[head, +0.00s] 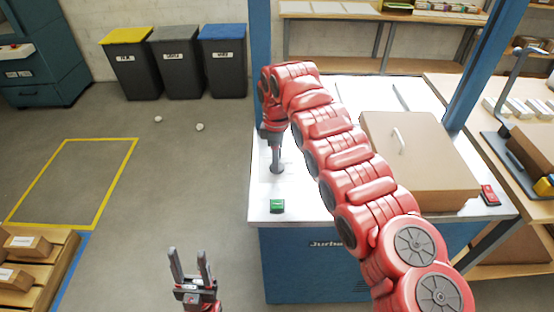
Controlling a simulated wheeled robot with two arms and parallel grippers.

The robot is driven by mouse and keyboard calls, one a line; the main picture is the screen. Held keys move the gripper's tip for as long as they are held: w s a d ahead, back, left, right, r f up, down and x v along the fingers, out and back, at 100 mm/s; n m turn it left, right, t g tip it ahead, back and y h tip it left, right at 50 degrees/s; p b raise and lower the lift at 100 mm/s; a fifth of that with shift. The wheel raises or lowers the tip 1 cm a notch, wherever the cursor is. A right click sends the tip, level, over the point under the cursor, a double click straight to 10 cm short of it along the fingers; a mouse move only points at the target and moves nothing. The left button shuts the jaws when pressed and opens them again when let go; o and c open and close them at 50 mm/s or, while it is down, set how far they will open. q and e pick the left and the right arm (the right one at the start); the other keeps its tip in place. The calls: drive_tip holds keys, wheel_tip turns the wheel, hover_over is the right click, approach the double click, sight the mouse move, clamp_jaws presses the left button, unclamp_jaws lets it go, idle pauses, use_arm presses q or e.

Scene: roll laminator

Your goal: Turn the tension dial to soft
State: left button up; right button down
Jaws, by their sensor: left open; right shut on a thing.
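The roll laminator (318,262) has a white top and a blue front marked with partly hidden lettering. My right gripper (276,158) points down at the left part of the white top. It is shut on a small dark grey knob (277,169), which I take to be the tension dial; the fingers hide most of it. I cannot read any marking or which way the dial points. My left gripper (190,266) is open and empty, low in front of the machine's left side and over the floor.
A green button (277,206) is on the front left of the top, a red one (489,195) at the right. A tan cover with a handle (430,165) stands right of my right arm. Blue posts (260,60) rise beside the machine.

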drive_tip(key=shift+n, duration=0.6)
drive_tip(key=shift+c, duration=1.2)
unclamp_jaws()
drive_tip(key=shift+r, duration=0.1)
wheel_tip(320, 180, up, 5)
drive_tip(key=shift+a+r, duration=0.15)
drive_tip(key=shift+r, duration=0.05)
wheel_tip(320, 180, up, 12)
drive_tip(key=p, duration=1)
drive_tip(key=shift+p, duration=0.35)
drive_tip(key=shift+f, duration=0.15)
